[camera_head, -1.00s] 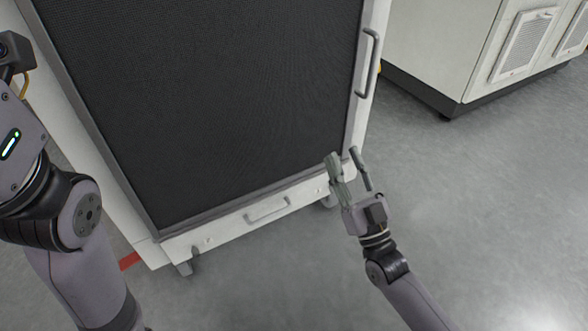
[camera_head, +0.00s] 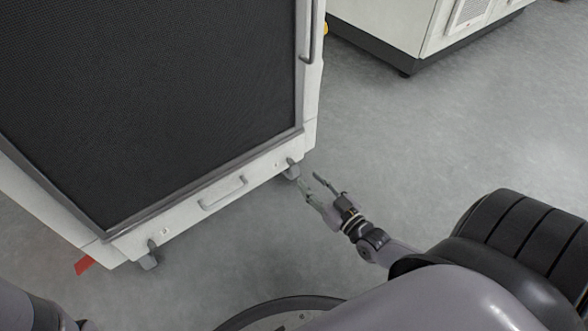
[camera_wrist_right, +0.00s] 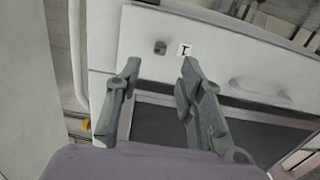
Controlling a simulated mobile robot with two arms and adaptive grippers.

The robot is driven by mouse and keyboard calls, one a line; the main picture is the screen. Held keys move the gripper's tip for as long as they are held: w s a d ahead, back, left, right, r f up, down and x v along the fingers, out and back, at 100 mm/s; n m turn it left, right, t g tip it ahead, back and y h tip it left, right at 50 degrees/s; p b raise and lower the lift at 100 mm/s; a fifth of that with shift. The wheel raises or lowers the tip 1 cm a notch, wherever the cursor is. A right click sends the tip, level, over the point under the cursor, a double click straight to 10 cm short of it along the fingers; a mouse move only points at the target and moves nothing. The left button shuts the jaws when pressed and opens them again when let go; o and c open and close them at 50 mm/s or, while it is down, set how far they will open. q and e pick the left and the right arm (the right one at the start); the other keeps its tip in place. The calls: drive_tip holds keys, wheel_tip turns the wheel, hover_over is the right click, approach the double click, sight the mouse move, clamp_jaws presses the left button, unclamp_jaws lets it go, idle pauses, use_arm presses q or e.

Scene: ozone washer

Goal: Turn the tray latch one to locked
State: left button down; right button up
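The pale tray front runs under the dark mesh panel. At its right end in the head view is a small dark latch knob (camera_head: 290,161); the wrist view shows it (camera_wrist_right: 160,47) beside a small label (camera_wrist_right: 184,49). A similar knob (camera_head: 152,244) sits at the tray's left end. The frames do not tell which is latch one. My right gripper (camera_head: 310,183) is open and empty, just right of the nearer knob. In the wrist view its fingers (camera_wrist_right: 160,66) are spread, with the knob beyond and between them, not touched. My left gripper is not in view.
The tray handle (camera_head: 222,193) sits between the knobs; a taller door handle (camera_head: 310,35) is at the right of the mesh panel (camera_head: 150,90). Another white cabinet (camera_head: 400,25) stands at the back right. The floor (camera_head: 450,120) to the right is clear.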

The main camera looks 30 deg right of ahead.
sight(293, 164)
drive_tip(key=w+b, duration=0.3)
drive_tip(key=w, duration=0.5)
drive_tip(key=shift+a, duration=0.35)
clamp_jaws()
